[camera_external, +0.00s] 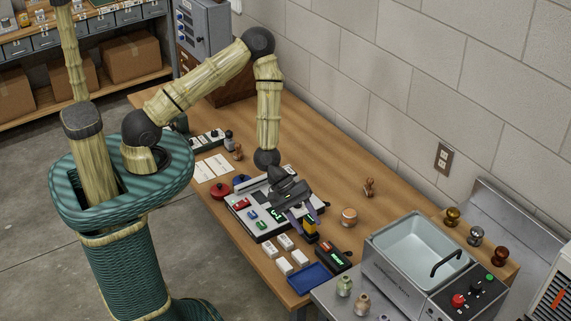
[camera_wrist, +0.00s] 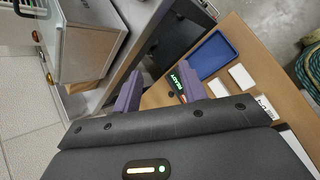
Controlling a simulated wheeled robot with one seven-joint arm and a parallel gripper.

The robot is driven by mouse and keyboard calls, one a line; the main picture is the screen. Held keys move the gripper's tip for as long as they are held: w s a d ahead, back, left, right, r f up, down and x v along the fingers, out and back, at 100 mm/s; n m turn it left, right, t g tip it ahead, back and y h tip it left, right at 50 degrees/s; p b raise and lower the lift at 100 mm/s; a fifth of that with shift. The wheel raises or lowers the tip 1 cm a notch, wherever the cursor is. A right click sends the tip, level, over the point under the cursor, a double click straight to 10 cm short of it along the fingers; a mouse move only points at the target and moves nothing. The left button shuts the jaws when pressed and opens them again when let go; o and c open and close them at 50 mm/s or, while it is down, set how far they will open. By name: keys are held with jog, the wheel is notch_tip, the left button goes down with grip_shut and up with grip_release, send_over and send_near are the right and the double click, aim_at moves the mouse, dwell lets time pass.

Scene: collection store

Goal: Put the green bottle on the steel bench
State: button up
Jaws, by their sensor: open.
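A small pale-green bottle (camera_external: 344,285) stands near the left front corner of the steel bench (camera_external: 327,294), left of the water bath, in the external view. A beige bottle (camera_external: 362,303) stands beside it. My gripper (camera_external: 302,222) is over the wooden table, up and left of the green bottle and apart from it. In the wrist view its two purple fingers (camera_wrist: 160,87) are spread, with no object held between them. I cannot make out the green bottle in the wrist view.
A water bath (camera_external: 415,262) stands on the bench. Below my gripper are a yellow-and-black item (camera_external: 310,230), a dark device with a green display (camera_external: 334,257), white boxes (camera_external: 284,265) and a blue tray (camera_external: 309,278). A copper-coloured jar (camera_external: 349,217) stands on the open wooden table.

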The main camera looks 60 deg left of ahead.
jog(key=w+a+r+m+y, duration=0.25)
jog(key=a+r+m, duration=0.2)
jog(key=a, duration=0.45)
jog(key=w+a+r+m+y, duration=0.1)
jog(key=a+r+m+y, duration=0.3)
jog(key=a, duration=0.6)
jog(key=s+a+r+m+y, duration=0.1)
jog(key=s+a+r+m, duration=0.1)
jog(key=s+a+r, duration=0.5)
jog(key=a+r, duration=0.4)
jog(key=a, duration=0.1)
jog(key=shift+s+r+y, duration=0.25)
jog(key=shift+r+y, duration=0.1)
jog(key=shift+r, duration=0.05)
jog(key=shift+a, duration=0.1)
